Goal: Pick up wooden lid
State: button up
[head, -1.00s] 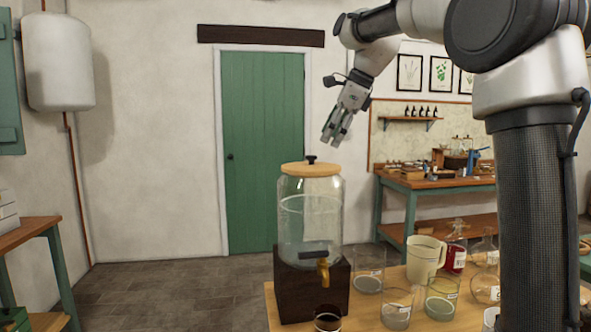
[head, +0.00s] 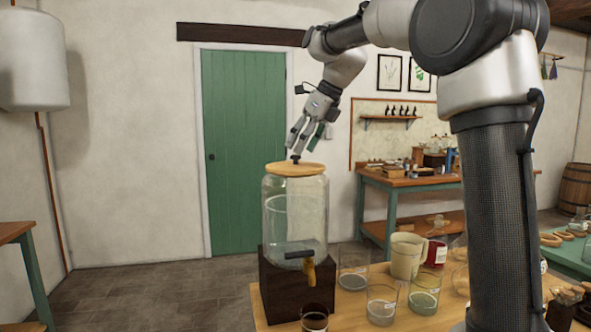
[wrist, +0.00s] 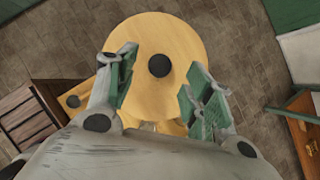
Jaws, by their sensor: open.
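The wooden lid (head: 296,169) is a light round disc with a small black knob (head: 295,158). It sits on top of a large clear glass dispenser jar (head: 296,218) with a brass tap. In the wrist view the lid (wrist: 160,30) and its round dark knob (wrist: 159,65) lie beyond my fingers. My gripper (head: 297,146) is open and tilted downward just above the knob. In the wrist view its two green-padded fingers (wrist: 160,85) stand wide apart, with the knob centred between and slightly ahead of them. I cannot tell the exact gap to the knob.
The jar stands on a dark wooden block (head: 285,290) at the table's left end. A cream jug (head: 406,256), glass beakers (head: 381,304) and a dark-filled glass (head: 315,318) crowd the wooden table (head: 350,318). Open floor lies left of the block.

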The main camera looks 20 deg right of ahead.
aim_at(296, 164)
jog(key=x, duration=0.3)
jog(key=shift+f, duration=0.2)
grip_shut()
